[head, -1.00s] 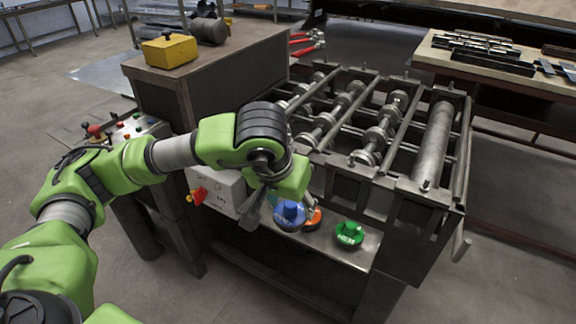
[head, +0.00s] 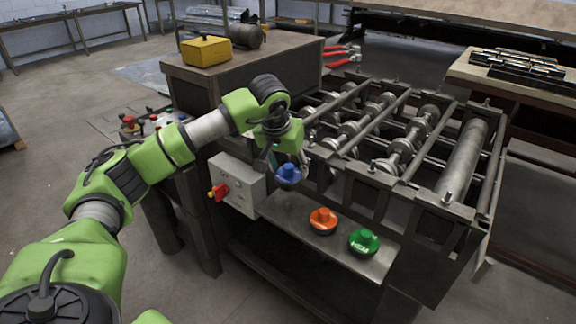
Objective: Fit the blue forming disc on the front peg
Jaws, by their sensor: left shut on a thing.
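My left gripper (head: 290,156) comes down from the wrist and is shut on the blue forming disc (head: 288,174). The disc hangs below the fingers, above the shelf and in front of the left part of the roller machine (head: 400,145). Its knob side faces up, and the fingers partly hide it. Small upright pegs stand along the machine's frame, one of them near the front right corner (head: 446,197); I cannot tell which is the front peg. My right gripper is not in view.
An orange disc (head: 323,220) and a green disc (head: 364,241) rest on the shelf (head: 285,215) below. A grey switch box (head: 238,184) with a red knob is just left. A yellow box (head: 206,50) and red-handled tools (head: 343,56) lie behind.

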